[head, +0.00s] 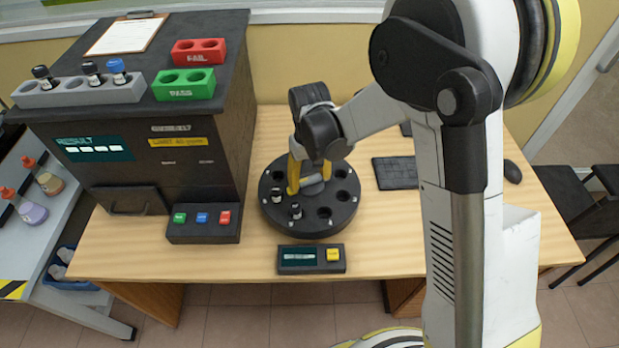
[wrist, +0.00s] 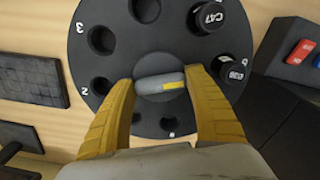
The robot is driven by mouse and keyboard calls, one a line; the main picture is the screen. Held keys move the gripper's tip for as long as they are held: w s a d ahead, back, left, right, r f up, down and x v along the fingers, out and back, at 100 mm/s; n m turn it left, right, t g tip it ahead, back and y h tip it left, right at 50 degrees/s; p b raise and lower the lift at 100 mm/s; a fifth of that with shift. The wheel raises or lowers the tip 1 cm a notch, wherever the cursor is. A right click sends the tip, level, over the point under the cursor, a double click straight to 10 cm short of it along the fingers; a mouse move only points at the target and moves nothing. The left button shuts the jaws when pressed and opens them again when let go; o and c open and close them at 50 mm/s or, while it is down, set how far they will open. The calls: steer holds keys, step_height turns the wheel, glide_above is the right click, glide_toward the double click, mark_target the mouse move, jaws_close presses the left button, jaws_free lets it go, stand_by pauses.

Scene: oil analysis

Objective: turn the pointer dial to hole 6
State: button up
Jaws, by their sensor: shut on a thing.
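The pointer dial (wrist: 158,86) is a grey bar with a yellow mark toward its right end in the wrist view. It sits at the centre of a round black carousel (wrist: 180,48) with numbered holes around it. My gripper (wrist: 160,80) is shut on the dial, with one yellow finger at each end. The yellow mark points right, roughly toward the lower of two black-capped vials. In the head view my gripper (head: 305,182) is down over the middle of the carousel (head: 272,216). Digits 2 and 3 read at the left; the label of hole 6 is not clear.
Two vials stand in carousel holes, one capped (wrist: 207,17) and one lower (wrist: 232,70). A small panel with a yellow button (head: 311,258) is in front. A dark analyser (head: 150,150) with a three-button box (head: 203,224) stands left. A keyboard (head: 394,173) lies right.

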mark_target(310, 178)
steer(key=o, duration=1.2)
steer(key=shift+c, duration=0.2)
steer(key=shift+r, duration=0.1)
step_height(310, 178, up, 12)
